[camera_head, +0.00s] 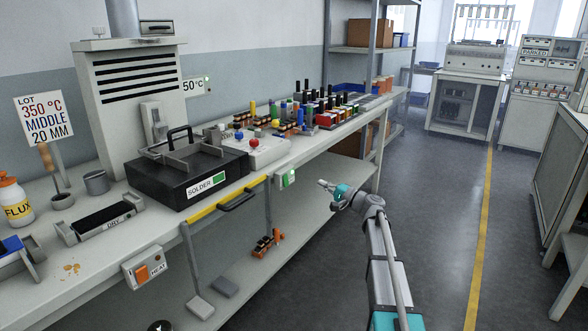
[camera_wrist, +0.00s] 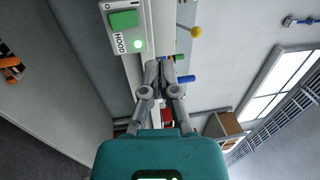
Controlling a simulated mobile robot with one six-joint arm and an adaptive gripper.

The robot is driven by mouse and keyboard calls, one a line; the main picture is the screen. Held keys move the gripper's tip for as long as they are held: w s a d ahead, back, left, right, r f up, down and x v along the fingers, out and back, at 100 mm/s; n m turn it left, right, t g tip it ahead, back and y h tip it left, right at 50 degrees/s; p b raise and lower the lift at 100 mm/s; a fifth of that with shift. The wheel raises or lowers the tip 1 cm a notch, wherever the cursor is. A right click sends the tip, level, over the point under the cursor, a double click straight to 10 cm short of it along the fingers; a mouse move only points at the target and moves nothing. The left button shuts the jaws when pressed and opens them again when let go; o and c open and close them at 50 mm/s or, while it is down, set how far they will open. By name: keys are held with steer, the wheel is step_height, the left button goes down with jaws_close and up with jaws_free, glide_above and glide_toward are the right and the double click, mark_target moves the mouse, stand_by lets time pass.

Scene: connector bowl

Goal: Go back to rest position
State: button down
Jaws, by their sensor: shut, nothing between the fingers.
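My gripper (camera_head: 325,185) is in front of the workbench's front edge, above the aisle floor, with its fingers pointing left toward the bench. In the wrist view my gripper (camera_wrist: 160,66) has its two fingers together with nothing between them. My arm reaches up to it from the bottom of the head view. The gripper is apart from the green-lit hood switch box (camera_head: 288,178), which also shows in the wrist view (camera_wrist: 124,24).
The workbench (camera_head: 330,142) holds a black solder pot (camera_head: 185,170), a dry tray (camera_head: 100,217), a flux bottle (camera_head: 14,200) and several coloured connectors. A yellow bar (camera_head: 228,198) runs along its front. The aisle floor (camera_head: 440,220) on the right is clear.

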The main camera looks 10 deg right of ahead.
steer(key=s+a+f+n+g+h, duration=0.55)
steer(key=s+a+f+g, duration=0.35)
steer(key=s+a+f, duration=0.7)
steer(key=s+d+f+n+g+h, duration=0.1)
steer(key=s+d+f+g+h, duration=0.15)
steer(key=s, duration=0.45)
steer(key=s+d+f+n+g+h, duration=0.1)
steer(key=s+h, duration=0.2)
steer(key=s, duration=0.4)
steer(key=s+d+f+n+g+h, duration=0.1)
steer(key=s+d+f+h, duration=0.15)
steer(key=s, duration=0.35)
step_height(320, 180, up, 33)
steer(key=p, duration=3.2)
steer(key=shift+a+h+p, duration=0.25)
steer(key=shift+h+p, duration=0.05)
steer(key=shift+h, duration=0.05)
steer(key=shift+w, duration=0.1)
